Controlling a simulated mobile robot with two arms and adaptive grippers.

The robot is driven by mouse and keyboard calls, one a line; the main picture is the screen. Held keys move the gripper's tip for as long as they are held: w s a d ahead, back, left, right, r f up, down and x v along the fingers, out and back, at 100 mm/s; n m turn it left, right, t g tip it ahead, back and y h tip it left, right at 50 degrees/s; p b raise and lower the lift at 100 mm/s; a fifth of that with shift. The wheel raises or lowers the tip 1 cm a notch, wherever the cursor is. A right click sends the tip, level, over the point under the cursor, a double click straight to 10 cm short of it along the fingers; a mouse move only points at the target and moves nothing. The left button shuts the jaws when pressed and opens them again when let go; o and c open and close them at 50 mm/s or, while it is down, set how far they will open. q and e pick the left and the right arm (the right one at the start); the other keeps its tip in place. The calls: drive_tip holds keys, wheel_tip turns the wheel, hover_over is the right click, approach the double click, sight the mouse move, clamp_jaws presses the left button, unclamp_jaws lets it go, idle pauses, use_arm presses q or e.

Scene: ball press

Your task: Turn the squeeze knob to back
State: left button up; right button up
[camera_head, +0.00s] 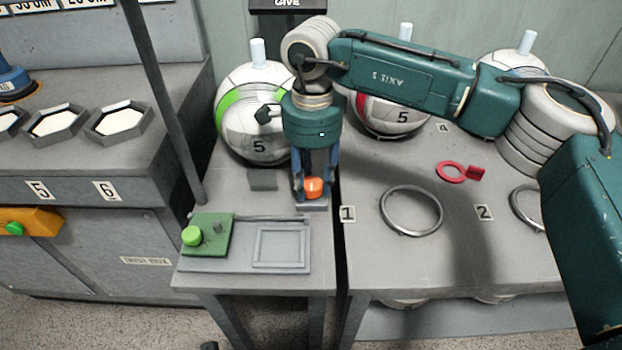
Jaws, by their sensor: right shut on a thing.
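The knob sits above a small grey block (312,206). No label naming the squeeze knob is readable, and I cannot tell which way the orange knob is turned. My left gripper is not in view.
A green box (208,236) with a light green button stands at the table's front left, beside a grey square frame (281,247). A metal ring (411,211) and red piece (452,172) lie on the right table.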

sight(316, 182)
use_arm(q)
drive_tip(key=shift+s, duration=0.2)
use_arm(e)
drive_tip(key=shift+d+f, duration=0.1)
drive_tip(key=shift+d, duration=0.2)
drive_tip(key=o, duration=1.2)
drive_tip(key=shift+w, duration=0.1)
drive_tip(key=shift+c, duration=0.2)
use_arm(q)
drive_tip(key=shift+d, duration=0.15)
use_arm(e)
drive_tip(key=shift+d, duration=0.1)
drive_tip(key=shift+r, duration=0.2)
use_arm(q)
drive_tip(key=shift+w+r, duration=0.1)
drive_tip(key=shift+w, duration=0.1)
use_arm(e)
wheel_tip(316, 182, up, 12)
drive_tip(key=shift+f, duration=0.15)
